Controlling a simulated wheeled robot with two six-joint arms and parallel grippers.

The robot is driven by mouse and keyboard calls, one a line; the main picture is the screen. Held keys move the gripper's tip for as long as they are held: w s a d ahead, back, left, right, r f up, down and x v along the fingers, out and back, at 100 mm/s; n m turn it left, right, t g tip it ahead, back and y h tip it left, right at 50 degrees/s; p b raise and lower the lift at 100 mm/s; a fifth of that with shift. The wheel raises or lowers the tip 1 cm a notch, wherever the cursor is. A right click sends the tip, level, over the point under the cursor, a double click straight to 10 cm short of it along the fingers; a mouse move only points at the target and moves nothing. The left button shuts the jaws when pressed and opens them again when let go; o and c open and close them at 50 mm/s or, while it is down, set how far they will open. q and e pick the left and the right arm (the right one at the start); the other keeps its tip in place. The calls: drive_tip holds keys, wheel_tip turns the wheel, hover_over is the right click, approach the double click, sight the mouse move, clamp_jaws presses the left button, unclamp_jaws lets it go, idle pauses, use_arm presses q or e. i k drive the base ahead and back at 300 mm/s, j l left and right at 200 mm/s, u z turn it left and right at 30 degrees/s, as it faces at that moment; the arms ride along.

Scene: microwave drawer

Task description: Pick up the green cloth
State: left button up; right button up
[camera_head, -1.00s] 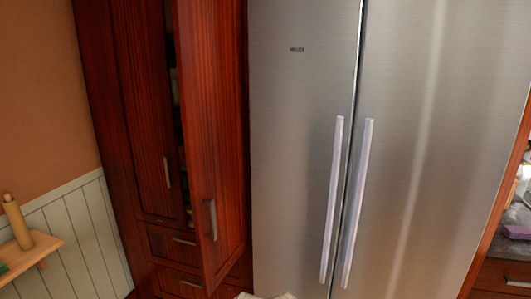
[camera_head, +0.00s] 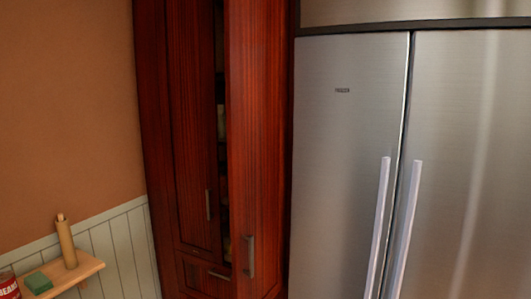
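A small green block-like thing (camera_head: 38,283), which may be the folded green cloth, lies on a wooden wall shelf (camera_head: 62,272) at the lower left. It sits between a red can and a tan roll. Neither of my grippers shows in the view, so I cannot see what they hold.
The red can (camera_head: 8,285) is cut by the left edge. The tan roll (camera_head: 67,243) stands upright on the shelf. A tall red-brown cabinet (camera_head: 180,120) has one door (camera_head: 258,150) ajar. A steel fridge (camera_head: 345,150) with two long handles is shut at the right.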

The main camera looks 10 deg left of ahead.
sight(38, 282)
drive_tip(key=u, duration=1.9)
